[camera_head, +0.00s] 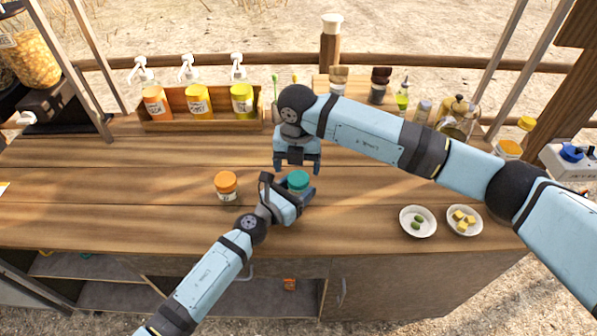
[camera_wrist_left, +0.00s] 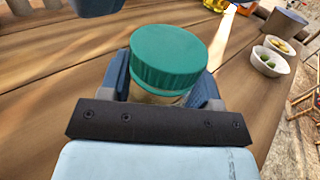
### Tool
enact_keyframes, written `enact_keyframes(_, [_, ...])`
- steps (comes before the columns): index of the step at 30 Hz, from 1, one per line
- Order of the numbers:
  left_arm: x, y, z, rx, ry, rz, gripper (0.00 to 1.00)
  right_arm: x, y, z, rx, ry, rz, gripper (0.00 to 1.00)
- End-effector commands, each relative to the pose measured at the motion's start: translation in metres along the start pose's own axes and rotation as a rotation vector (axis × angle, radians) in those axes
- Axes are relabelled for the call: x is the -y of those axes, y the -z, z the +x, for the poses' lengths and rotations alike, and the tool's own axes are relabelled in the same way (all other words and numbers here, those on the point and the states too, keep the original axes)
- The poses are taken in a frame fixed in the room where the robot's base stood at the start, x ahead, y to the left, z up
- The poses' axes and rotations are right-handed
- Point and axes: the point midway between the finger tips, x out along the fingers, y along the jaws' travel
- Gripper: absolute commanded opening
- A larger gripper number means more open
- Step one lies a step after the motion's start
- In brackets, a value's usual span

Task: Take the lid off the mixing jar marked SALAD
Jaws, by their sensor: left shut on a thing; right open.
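A jar with a teal-green ribbed lid (camera_head: 298,180) stands on the wooden counter near the middle. The lid (camera_wrist_left: 169,57) also shows large in the left wrist view, seated on the jar. My left gripper (camera_head: 293,196) is shut on the jar's body, below the lid; the fingers hide most of the jar, and I cannot read its label. My right gripper (camera_head: 298,168) is open and empty, pointing down just behind and above the lid. A second jar with an orange lid (camera_head: 226,183) stands apart to the left; its label is too small to read.
A wooden rack (camera_head: 180,122) of pump bottles stands at the back left. Several bottles and a glass teapot (camera_head: 458,117) stand at the back right. Two small white bowls, one with green pieces (camera_head: 404,227) and one with yellow cubes (camera_head: 453,225), sit front right.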

Motion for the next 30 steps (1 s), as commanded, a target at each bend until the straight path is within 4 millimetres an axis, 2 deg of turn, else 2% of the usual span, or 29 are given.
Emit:
enact_keyframes(7, [-0.002,0.000,0.000,0.000,-0.003,0.001,0.00,0.002,0.000,-0.005,-0.002,0.004,0.002,0.79])
enact_keyframes(8, [-0.002,0.000,0.000,0.000,-0.003,0.001,0.59,0.002,0.000,-0.005,-0.002,0.004,0.002,0.79])
enact_keyframes(11, [-0.002,0.000,-0.001,0.000,-0.003,0.001,0.82,0.002,0.000,-0.004,-0.002,0.004,0.003,0.79])
enact_keyframes(12, [-0.002,0.000,-0.001,0.000,-0.003,0.001,0.87,0.002,0.000,-0.004,-0.002,0.005,0.003,0.79])
enact_keyframes(20, [-0.002,0.000,-0.001,0.000,-0.004,0.001,0.87,0.002,-0.001,-0.004,-0.002,0.005,0.003,0.79])
enact_keyframes(23, [-0.002,0.000,-0.007,0.000,-0.004,0.002,0.87,0.002,-0.001,-0.004,-0.002,0.005,0.003,0.79])
enact_keyframes(26, [-0.002,0.001,-0.022,-0.002,-0.003,0.003,0.87,0.002,-0.001,-0.004,-0.002,0.005,0.003,0.79])
enact_keyframes(30, [-0.002,0.002,-0.053,-0.002,-0.003,0.002,0.87,0.002,-0.001,-0.003,-0.002,0.005,0.003,0.79])
